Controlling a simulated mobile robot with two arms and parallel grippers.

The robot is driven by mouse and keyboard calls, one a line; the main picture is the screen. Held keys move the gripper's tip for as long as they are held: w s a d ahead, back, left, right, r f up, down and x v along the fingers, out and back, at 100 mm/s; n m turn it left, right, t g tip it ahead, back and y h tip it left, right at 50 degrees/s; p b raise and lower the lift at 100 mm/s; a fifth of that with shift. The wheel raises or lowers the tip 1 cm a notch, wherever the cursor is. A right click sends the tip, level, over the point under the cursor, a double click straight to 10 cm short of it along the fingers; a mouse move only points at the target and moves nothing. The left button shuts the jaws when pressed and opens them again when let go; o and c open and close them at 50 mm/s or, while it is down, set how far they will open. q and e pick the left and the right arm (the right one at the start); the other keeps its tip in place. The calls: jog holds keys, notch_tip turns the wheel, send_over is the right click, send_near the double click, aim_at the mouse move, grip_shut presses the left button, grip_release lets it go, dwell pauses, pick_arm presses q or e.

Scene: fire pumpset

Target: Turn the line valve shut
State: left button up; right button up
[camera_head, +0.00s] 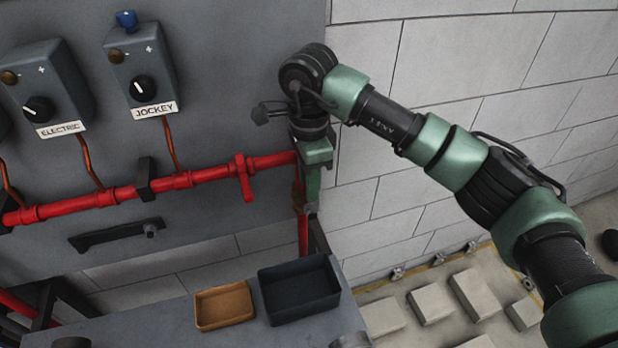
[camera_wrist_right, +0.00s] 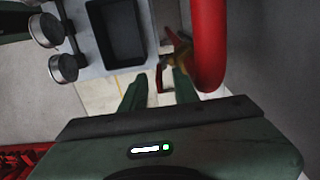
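A red pipe (camera_head: 215,172) runs across the grey panel, with a red lever (camera_head: 244,178) hanging from it. At its right end, partly hidden by my right gripper (camera_head: 312,205), is a brass-coloured fitting (camera_head: 297,193). The right wrist view shows a brass valve (camera_wrist_right: 181,56) with a red handle (camera_wrist_right: 159,78) beside a thick red pipe (camera_wrist_right: 208,45). My right gripper (camera_wrist_right: 160,88) has its green fingers apart, pointing at this valve. The handle shows between the fingertips; I cannot tell whether they touch it. My left gripper is not in view.
Two control boxes, ELECTRIC (camera_head: 45,85) and JOCKEY (camera_head: 140,70), are on the panel. Below, a grey table (camera_head: 150,325) holds an orange tray (camera_head: 224,290) and a black tray (camera_head: 335,290). Round gauges (camera_wrist_right: 62,68) show in the wrist view. A block wall (camera_head: 440,60) stands at right.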

jog(key=shift+f, duration=0.2)
grip_shut()
jog(key=shift+a, duration=0.1)
dwell(1.3)
